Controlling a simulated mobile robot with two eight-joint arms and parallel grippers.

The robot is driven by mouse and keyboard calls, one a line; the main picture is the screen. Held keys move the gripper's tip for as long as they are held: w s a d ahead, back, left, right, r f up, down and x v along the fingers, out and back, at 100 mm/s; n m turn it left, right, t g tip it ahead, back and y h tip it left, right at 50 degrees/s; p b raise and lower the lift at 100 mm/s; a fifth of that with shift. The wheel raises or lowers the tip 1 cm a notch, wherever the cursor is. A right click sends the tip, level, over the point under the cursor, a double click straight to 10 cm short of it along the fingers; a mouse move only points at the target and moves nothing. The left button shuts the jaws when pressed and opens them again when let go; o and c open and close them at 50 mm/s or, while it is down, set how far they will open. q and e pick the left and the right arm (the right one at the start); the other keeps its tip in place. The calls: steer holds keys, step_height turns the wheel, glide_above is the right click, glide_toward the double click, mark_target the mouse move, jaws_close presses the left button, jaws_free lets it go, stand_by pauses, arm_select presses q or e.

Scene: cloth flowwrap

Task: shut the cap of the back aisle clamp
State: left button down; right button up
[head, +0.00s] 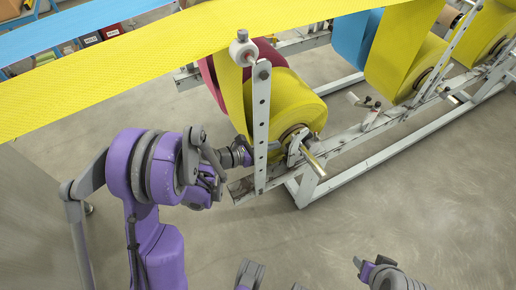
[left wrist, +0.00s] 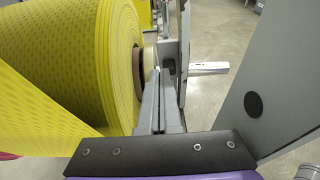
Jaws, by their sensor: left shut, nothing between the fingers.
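A grey clamp (head: 297,149) sits on the rail beside the core of the nearest yellow roll (head: 285,105), around a metal shaft (head: 315,165). I cannot tell if its cap is up or down. In the left wrist view the clamp (left wrist: 168,62) stands between the roll and the shaft end (left wrist: 208,67). Farther along the rail is a smaller fitting (head: 365,104) with a handle sticking up. My right arm (head: 385,274) shows only at the bottom edge.
The holed upright post (head: 261,130) stands between my left gripper and the clamp; it looms at the right in the left wrist view (left wrist: 285,75). A yellow web (head: 150,65) spans overhead. The grey rail (head: 350,140) runs toward the upper right. The floor in front is clear.

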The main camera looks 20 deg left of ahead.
arm_select(q)
steer(key=shift+w+d+r, duration=0.1)
steer(key=shift+w+d, duration=0.55)
steer(key=shift+w, duration=0.15)
steer(key=shift+w+d, duration=0.6)
steer(key=shift+w, duration=0.2)
arm_select(e)
steer(key=shift+r, duration=0.15)
arm_select(q)
steer(key=shift+d+r, duration=0.1)
steer(key=shift+d, duration=0.05)
arm_select(e)
steer(key=shift+a, duration=0.15)
